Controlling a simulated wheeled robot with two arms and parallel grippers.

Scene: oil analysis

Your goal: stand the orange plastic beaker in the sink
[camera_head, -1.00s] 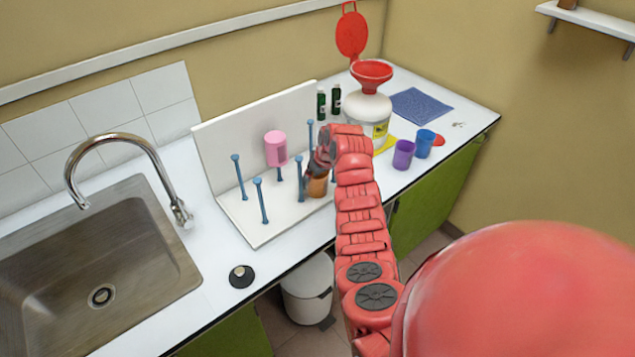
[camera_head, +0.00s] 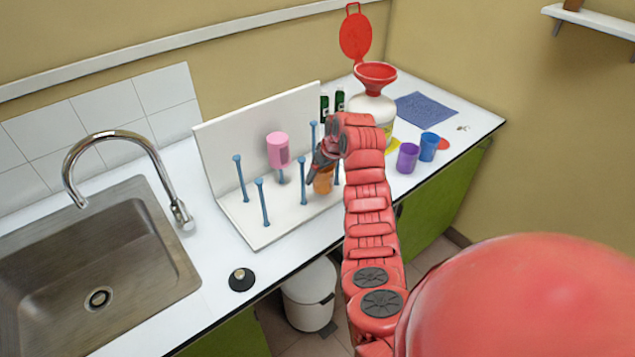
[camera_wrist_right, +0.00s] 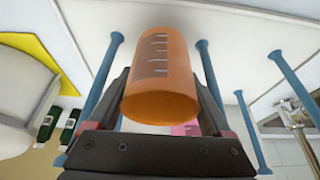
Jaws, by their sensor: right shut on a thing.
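The orange beaker (camera_head: 323,180) is at the right end of the white drying rack, partly hidden by my right gripper (camera_head: 324,163). In the right wrist view the beaker (camera_wrist_right: 162,75) sits between the two fingers of my right gripper (camera_wrist_right: 165,95), which is shut on it. Graduation marks show on its side, and blue pegs stand on both sides of it. The sink (camera_head: 150,240) is a steel basin at the left of the counter, with nothing in it. My left gripper is not in view.
The rack (camera_head: 270,232) has several blue pegs, one carrying a pink beaker (camera_head: 278,150). A tall curved faucet (camera_head: 120,135) stands behind the sink. A funnel-topped bottle (camera_head: 372,108), purple cup (camera_head: 407,158) and blue cup (camera_head: 428,147) stand right.

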